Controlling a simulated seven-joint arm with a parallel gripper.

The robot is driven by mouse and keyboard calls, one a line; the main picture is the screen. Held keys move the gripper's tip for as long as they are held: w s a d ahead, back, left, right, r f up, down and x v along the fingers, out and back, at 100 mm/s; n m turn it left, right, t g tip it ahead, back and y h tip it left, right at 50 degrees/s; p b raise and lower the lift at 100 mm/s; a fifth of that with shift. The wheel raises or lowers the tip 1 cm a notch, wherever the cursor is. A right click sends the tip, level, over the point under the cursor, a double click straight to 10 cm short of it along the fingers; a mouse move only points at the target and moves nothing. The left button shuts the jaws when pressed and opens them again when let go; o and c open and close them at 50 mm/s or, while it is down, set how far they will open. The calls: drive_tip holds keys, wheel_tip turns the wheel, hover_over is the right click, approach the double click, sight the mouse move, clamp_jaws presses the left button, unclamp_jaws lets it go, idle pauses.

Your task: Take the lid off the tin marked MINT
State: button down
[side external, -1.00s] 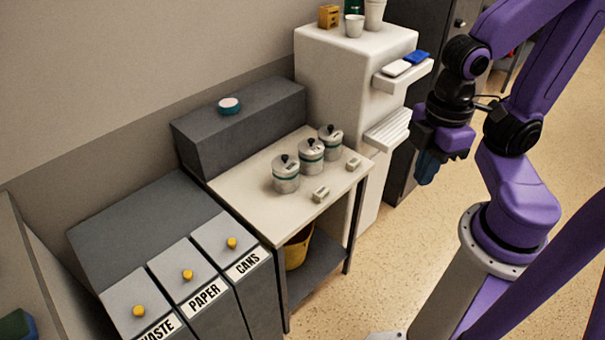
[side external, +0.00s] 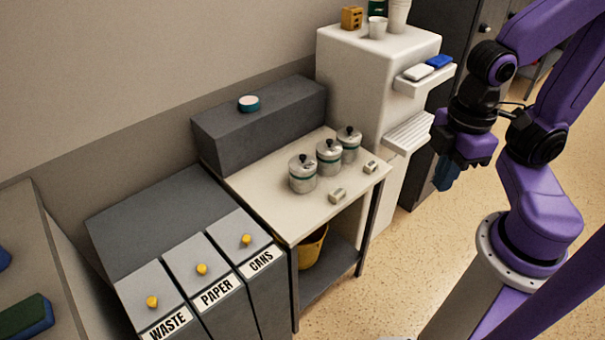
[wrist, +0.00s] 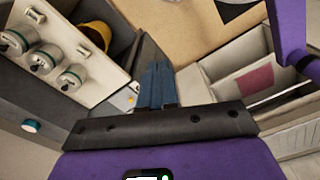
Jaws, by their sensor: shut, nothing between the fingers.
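Three silver tins with teal bands and dark-knobbed lids stand in a row on a pale-topped table (side external: 262,205): a front tin (side external: 303,180), a middle tin (side external: 329,161) and a rear tin (side external: 348,150). Their lettering is too small to read, so I cannot tell which is MINT. All three lids appear to be on. My gripper (side external: 444,180), with blue fingers, hangs to the right of the table, well apart from the tins. It is shut and empty. In the wrist view the fingers (wrist: 156,82) are together, and the tins show at the upper left.
Two small pale blocks (side external: 338,195) lie in front of the tins. A round teal-and-white item (side external: 249,103) sits on a grey block behind. A white cabinet (side external: 345,80) with shelves stands between table and arm. Bins marked WASTE, PAPER and CANS (side external: 246,262) stand at left.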

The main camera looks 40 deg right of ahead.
unclamp_jaws()
drive_tip(key=w+a+m+h, duration=0.1)
drive_tip(key=w+a+m, duration=0.2)
drive_tip(key=w+m, duration=0.6)
drive_tip(key=w+a+m+h, duration=0.1)
drive_tip(key=w+a+m, duration=0.35)
drive_tip(key=w, duration=0.85)
drive_tip(key=m+h, duration=0.2)
drive_tip(key=m, duration=1.3)
hover_over(302, 157)
drive_tip(key=a, duration=0.1)
wheel_tip(302, 157, down, 17)
drive_tip(key=shift+s+f, duration=0.1)
drive_tip(key=shift+f, duration=0.05)
drive_tip(key=shift+a+x, duration=0.2)
drive_tip(key=shift+x, duration=1.4)
drive_tip(key=shift+a+x, duration=0.25)
drive_tip(key=shift+x, duration=1.3)
